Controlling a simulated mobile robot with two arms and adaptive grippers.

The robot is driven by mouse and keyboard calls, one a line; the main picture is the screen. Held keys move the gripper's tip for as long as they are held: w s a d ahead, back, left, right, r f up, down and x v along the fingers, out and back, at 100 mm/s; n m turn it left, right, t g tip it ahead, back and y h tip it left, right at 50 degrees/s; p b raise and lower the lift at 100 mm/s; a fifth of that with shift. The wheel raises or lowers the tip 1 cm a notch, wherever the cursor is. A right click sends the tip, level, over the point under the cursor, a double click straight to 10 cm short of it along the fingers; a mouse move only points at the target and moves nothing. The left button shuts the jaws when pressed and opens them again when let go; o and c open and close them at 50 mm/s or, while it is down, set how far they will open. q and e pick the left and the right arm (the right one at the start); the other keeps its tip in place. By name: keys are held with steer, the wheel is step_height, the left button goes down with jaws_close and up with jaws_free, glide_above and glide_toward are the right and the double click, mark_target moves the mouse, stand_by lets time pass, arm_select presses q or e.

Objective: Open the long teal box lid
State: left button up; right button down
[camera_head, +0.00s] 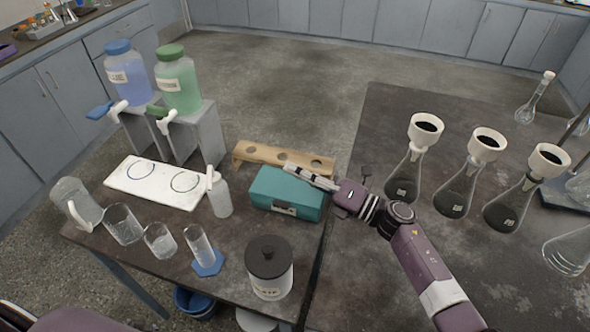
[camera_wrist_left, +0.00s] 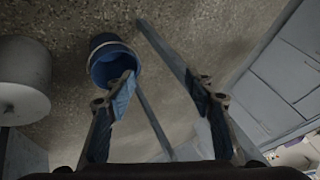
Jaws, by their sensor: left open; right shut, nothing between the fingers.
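The long teal box (camera_head: 276,205) sits on the dark table in the head view, with a latch on its front face. Its lid looks closed. My right gripper (camera_head: 290,170) is shut and empty, with its fingers over the back right part of the lid; I cannot tell whether they touch it. My left gripper (camera_wrist_left: 172,90) shows in the left wrist view, open and empty, pointing at the floor away from the box.
A wooden rack (camera_head: 262,152) stands right behind the box. A black-lidded jar (camera_head: 268,278) stands in front, a squeeze bottle (camera_head: 220,197) to the left. Filter flasks (camera_head: 456,192) stand on the right table. A blue bucket (camera_wrist_left: 104,62) is on the floor.

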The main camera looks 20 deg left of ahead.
steer(key=shift+r, duration=0.1)
arm_select(q)
steer(key=s+d+f+m+g+h, duration=0.1)
steer(key=s+d+f+h, duration=0.1)
steer(key=d, duration=0.9)
steer(key=s+d+f+m+g+h, duration=0.1)
steer(key=s+d+f, duration=0.3)
steer(key=d, duration=0.7)
steer(key=s+d+f+m+g+h, duration=0.1)
steer(key=s+d+f+m+h, duration=0.1)
steer(key=s+d, duration=0.5)
steer(key=shift+d+f+h, duration=0.4)
steer(key=shift+d+f, duration=0.35)
steer(key=shift+d, duration=1.3)
arm_select(e)
steer(key=shift+w+r+m, duration=0.2)
steer(key=shift+w+m, duration=0.15)
steer(key=shift+m, duration=0.05)
arm_select(q)
steer(key=shift+s+r+p, duration=0.1)
steer(key=shift+r+p, duration=0.15)
steer(key=shift+p, duration=0.2)
arm_select(e)
steer(key=shift+w+r+m, duration=0.25)
steer(key=shift+w+m, duration=0.1)
steer(key=shift+m, duration=0.05)
